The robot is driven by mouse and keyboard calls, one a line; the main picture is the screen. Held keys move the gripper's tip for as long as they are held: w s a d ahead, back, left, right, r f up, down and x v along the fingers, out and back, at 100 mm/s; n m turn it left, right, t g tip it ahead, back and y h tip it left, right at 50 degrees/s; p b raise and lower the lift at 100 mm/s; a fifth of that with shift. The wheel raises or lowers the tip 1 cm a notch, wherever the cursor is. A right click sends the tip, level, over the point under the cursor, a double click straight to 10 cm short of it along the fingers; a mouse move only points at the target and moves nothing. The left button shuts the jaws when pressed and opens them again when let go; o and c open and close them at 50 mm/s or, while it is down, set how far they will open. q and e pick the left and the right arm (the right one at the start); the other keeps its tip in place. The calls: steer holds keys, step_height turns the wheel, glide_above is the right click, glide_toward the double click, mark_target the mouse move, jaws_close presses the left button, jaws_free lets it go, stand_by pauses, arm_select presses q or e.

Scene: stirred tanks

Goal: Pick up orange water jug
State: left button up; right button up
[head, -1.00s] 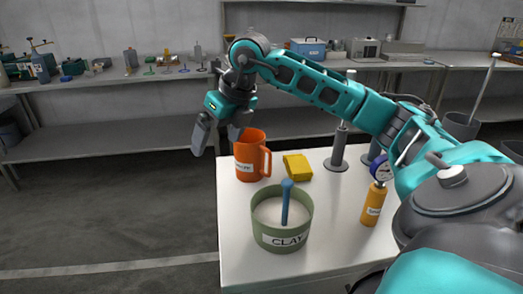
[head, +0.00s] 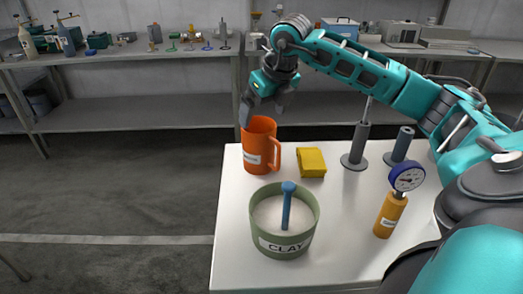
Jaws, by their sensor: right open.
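The orange water jug (head: 258,154) stands upright near the far left corner of the white table, its handle facing right and a white label on its side. My right gripper (head: 262,107) is above the jug with its fingers pointing down. Its fingers are apart, one by the left side of the jug's rim and one above the right part. From this view I cannot tell whether they touch the jug. My left gripper is not in view.
A green tub (head: 284,243) labelled CLAY with a blue stick stands in front of the jug. A yellow block (head: 311,162) lies right of it. Grey posts (head: 357,150) and an orange bottle with a gauge (head: 390,213) stand further right. Shelves (head: 130,57) line the wall.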

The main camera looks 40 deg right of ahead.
mark_target(259, 131)
steer(key=x, duration=0.8)
steer(key=shift+d, duration=0.2)
steer(key=shift+s, duration=0.1)
steer(key=c, duration=1.2)
steer(key=shift+o, duration=0.2)
